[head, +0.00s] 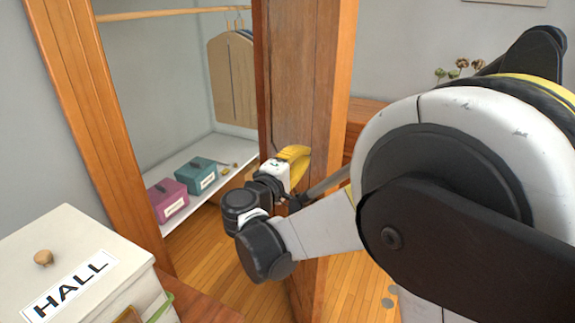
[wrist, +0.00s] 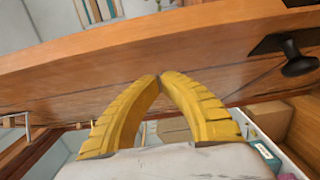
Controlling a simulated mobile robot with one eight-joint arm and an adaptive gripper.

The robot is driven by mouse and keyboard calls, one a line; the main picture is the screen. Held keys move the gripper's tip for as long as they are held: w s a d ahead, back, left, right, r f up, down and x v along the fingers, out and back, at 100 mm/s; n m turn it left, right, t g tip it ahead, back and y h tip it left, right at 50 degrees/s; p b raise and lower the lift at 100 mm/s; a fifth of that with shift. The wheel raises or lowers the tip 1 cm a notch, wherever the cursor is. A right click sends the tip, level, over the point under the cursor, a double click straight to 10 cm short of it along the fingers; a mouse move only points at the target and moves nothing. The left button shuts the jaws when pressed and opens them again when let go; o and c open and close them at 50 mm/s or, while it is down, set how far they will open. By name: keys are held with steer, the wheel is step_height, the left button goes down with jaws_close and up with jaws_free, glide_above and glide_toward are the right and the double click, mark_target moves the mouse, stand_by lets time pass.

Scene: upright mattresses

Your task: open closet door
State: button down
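The wooden closet door (head: 305,75) stands ajar, with the closet interior visible to its left in the head view. It stretches across the upper part of the wrist view (wrist: 110,62), with a black knob (wrist: 299,64) at the right, well away from my fingers.
A closet shelf (head: 196,190) holds a purple box (head: 168,201) and a teal box (head: 195,175). Hangers (head: 232,75) hang from a rod. A white box labelled HALL (head: 70,250) stands at the lower left. Wooden floor (head: 350,275) shows beside the door.

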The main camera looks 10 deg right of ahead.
steer(key=shift+d+b, duration=0.3)
steer(key=shift+d, duration=1.15)
